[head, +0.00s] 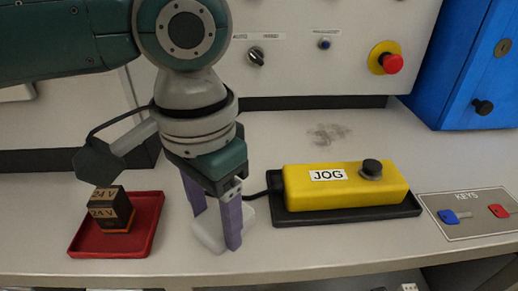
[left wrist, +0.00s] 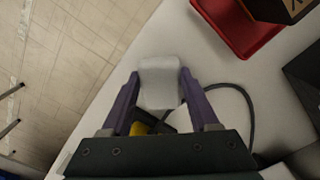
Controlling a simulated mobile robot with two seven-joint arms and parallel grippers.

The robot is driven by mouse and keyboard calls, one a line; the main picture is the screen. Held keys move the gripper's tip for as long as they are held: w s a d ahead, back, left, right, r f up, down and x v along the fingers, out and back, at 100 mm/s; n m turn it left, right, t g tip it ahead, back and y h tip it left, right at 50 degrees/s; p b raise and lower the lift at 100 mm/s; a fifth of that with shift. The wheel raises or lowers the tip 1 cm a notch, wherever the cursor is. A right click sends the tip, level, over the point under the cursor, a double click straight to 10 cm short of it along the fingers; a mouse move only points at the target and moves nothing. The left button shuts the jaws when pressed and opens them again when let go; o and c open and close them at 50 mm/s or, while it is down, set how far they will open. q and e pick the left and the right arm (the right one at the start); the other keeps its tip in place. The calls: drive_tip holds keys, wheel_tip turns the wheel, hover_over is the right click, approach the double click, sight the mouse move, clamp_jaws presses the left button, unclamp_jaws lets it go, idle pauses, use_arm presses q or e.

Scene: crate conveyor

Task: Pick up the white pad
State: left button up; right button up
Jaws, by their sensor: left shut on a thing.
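The white pad (head: 209,231) is a pale block with rounded corners at the table's front, between the red tray and the yellow JOG box in the head view. My left gripper (head: 214,228) reaches down from above, its purple fingers on either side of the pad. In the left wrist view the pad (left wrist: 159,82) sits between the two fingertips (left wrist: 160,78), and the gripper is shut on it. Whether the pad still touches the table I cannot tell. My right gripper is in neither view.
A red tray (head: 76,246) with stacked 24 V blocks (head: 111,210) is at left. The yellow JOG box (head: 340,194) on a black base is at right, its cable running behind the gripper. A keys plate (head: 470,229) lies farther right. The table's front edge is close.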

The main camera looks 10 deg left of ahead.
sight(216, 221)
use_arm(q)
drive_tip(key=shift+c, duration=0.7)
drive_tip(key=shift+r, duration=0.45)
wheel_tip(216, 221, up, 19)
drive_tip(key=p, duration=0.6)
drive_tip(key=shift+r, duration=0.1)
